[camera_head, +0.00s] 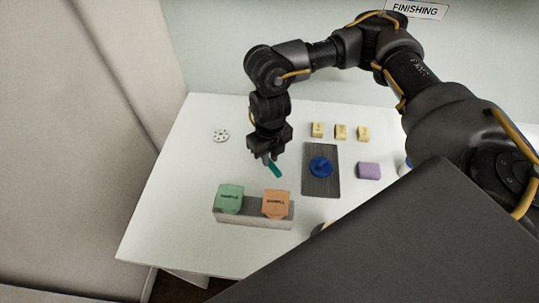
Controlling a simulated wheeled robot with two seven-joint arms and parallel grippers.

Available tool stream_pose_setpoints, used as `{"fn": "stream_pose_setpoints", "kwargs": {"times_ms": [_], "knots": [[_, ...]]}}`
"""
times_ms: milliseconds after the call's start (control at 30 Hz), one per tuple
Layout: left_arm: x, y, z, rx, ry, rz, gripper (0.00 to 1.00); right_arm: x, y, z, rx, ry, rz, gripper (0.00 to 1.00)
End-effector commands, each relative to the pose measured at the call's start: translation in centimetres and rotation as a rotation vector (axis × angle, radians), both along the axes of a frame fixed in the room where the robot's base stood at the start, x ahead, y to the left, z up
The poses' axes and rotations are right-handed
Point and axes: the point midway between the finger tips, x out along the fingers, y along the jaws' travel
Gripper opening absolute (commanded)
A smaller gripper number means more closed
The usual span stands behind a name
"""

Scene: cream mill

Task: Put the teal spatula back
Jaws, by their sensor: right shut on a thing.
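The teal spatula (275,170) is in my right gripper (266,157). Its teal part sticks out below the fingers, tilted to the lower right, above the white table (180,175). The rest of the spatula is hidden by the fingers. My right gripper is shut on it and points down, behind the grey block with the sample pieces. My left gripper is not in view.
A grey block (254,219) bears a green sample (229,198) and an orange sample (275,203). A dark board (320,185) holds a blue round thing (320,166). Several yellow blocks (341,132), a purple block (368,170) and a white disc (221,135) stand around. The table's left side is clear.

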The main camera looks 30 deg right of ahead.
Motion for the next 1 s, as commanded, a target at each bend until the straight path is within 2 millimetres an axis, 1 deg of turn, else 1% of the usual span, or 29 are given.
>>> {"fn": "stream_pose_setpoints", "kwargs": {"times_ms": [467,767,1000], "knots": [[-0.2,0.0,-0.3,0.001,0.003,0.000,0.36,0.0,0.0,-0.6,0.000,0.000,0.000,0.00],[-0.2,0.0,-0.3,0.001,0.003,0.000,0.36,0.0,0.0,-0.6,0.000,0.000,0.000,0.00],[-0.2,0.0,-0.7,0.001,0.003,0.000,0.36,0.0,0.0,-1.2,0.000,0.001,0.000,0.00]]}}
